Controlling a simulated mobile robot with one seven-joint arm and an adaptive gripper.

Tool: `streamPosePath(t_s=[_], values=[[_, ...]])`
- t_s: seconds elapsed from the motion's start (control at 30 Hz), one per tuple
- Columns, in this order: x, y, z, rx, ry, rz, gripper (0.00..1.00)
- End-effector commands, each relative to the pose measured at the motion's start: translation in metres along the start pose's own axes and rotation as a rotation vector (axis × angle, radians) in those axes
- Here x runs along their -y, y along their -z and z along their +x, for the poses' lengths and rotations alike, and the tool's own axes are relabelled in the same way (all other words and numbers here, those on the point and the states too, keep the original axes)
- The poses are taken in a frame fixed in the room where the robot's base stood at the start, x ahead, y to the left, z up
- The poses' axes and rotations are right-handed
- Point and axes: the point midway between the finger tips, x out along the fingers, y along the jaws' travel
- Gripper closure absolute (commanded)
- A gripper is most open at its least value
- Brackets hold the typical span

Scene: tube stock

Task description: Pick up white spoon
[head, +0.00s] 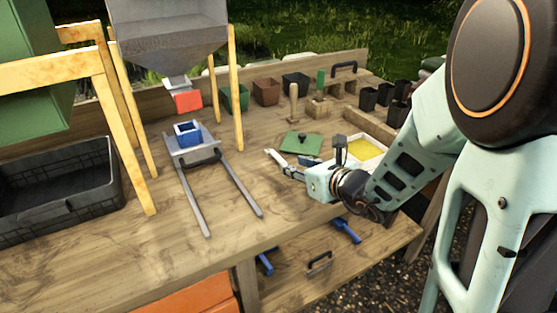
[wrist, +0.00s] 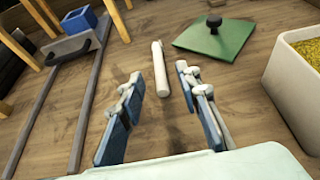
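A slim white rod-like thing, which I take for the white spoon (wrist: 160,68), lies on the wooden bench in the wrist view. Its bowl cannot be made out. My gripper (wrist: 159,80) is open, with blue-padded fingers to the left and right of the spoon's near end. Nothing is held between them. In the head view my gripper (head: 283,168) is low over the bench, pointing left. There the spoon is hard to tell apart from the pale fingers.
A green square plate with a black knob (wrist: 213,36) lies right of the spoon, and a white tub of yellow grains (wrist: 302,75) stands farther right. A metal rail frame with a blue box (head: 188,132) is on the left. Bare bench lies between.

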Motion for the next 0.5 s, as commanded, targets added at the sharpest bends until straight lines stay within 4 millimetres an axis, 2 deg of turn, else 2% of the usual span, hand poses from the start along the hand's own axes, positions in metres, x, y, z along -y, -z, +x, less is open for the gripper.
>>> streamPosePath(t_s=[0.1,0.27,0.5], values=[[-0.001,0.0,0.014,0.0,-0.002,-0.001,0.69],[-0.001,0.0,0.024,0.001,-0.003,-0.001,0.69],[-0.003,0.002,0.057,0.0,-0.003,-0.002,0.69]])
